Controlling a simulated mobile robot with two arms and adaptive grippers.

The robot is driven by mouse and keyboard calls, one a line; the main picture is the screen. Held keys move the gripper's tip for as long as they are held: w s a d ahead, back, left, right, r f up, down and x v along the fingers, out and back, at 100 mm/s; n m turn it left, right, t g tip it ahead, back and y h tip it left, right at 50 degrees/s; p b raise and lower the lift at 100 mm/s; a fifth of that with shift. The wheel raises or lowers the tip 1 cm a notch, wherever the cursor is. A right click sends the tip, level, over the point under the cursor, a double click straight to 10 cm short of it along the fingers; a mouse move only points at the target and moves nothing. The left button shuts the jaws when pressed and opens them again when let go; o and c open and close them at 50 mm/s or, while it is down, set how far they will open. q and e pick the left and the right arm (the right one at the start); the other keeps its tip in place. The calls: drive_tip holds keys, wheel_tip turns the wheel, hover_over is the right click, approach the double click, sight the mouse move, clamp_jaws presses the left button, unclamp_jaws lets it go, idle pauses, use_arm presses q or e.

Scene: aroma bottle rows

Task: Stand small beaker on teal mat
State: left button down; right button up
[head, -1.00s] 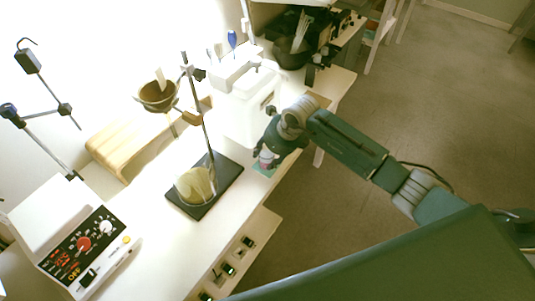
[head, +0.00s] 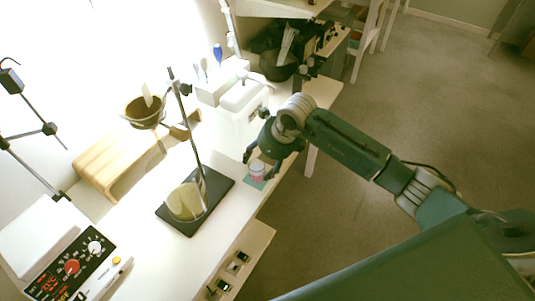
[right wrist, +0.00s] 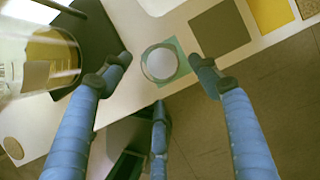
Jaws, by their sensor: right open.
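The small beaker (head: 257,170), clear with a pinkish tint, stands upright on the teal mat (head: 250,182) near the bench's front edge. In the right wrist view I look down on the beaker (right wrist: 160,64), and the teal mat (right wrist: 182,66) shows around it. My right gripper (head: 260,165) is open just above the beaker. In the right wrist view its fingers (right wrist: 160,62) are spread either side of the beaker, with visible gaps and a third finger below. My left gripper is not in view.
A white box (head: 235,105) stands behind my right gripper. Brown and yellow squares lie beside the mat in the right wrist view.

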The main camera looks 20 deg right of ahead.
drive_tip(key=v, duration=0.7)
drive_tip(key=shift+r+b, duration=0.2)
drive_tip(key=shift+b, duration=0.2)
